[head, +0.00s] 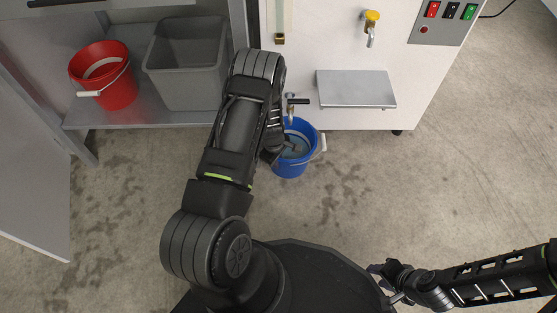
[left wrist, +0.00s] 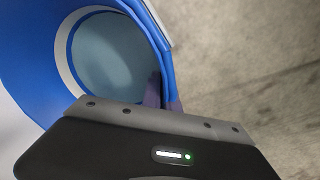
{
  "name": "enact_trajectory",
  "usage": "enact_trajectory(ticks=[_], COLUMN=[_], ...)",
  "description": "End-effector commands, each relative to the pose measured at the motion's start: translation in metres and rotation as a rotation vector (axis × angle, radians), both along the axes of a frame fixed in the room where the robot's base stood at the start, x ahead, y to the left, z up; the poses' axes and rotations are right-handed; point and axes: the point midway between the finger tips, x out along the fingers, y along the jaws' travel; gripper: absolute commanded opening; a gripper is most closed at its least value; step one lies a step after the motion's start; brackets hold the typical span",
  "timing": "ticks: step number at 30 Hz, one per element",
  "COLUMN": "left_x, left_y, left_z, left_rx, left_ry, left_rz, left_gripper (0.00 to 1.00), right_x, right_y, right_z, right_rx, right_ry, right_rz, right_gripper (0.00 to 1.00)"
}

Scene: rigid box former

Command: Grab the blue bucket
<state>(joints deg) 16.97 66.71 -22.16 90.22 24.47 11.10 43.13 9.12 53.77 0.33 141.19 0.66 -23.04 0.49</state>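The blue bucket (head: 293,165) stands upright below the tap of the white machine, with its pale handle hanging at the right. Liquid shows inside. My left gripper (head: 272,152) is at the bucket's left rim, partly hidden by my arm. In the left wrist view, the blue bucket (left wrist: 30,60) fills the upper left. The left gripper's fingers (left wrist: 164,98) are close together with the rim between them, one inside and one outside. My right gripper (head: 380,275) is at the lower right, far from the bucket; its opening is too small to make out.
A red bucket (head: 107,83) and a grey bin (head: 187,70) sit on a metal shelf at the left. The white machine (head: 340,30) has a lower tap (head: 292,99), a yellow-handled tap (head: 371,22) and a metal ledge (head: 356,88). The stained floor right of the bucket is clear.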

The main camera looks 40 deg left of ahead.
Motion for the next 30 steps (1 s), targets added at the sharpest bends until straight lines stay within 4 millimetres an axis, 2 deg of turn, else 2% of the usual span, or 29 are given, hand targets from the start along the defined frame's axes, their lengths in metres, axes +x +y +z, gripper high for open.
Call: enact_trajectory(ticks=[14, 30], left_x=[0.001, 0.001], left_y=[-0.001, -0.001], left_z=[0.024, 0.073], left_rx=[0.003, 0.002], left_ry=[-0.008, -0.007], left_rz=[0.000, -0.001], left_gripper=[0.00, 0.00], right_x=[-0.002, -0.006], right_y=[0.000, -0.001], right_z=[0.017, 0.042], right_rx=[0.001, 0.003], right_ry=[0.006, 0.017], right_rz=[0.003, 0.008], right_gripper=[0.38, 0.38])
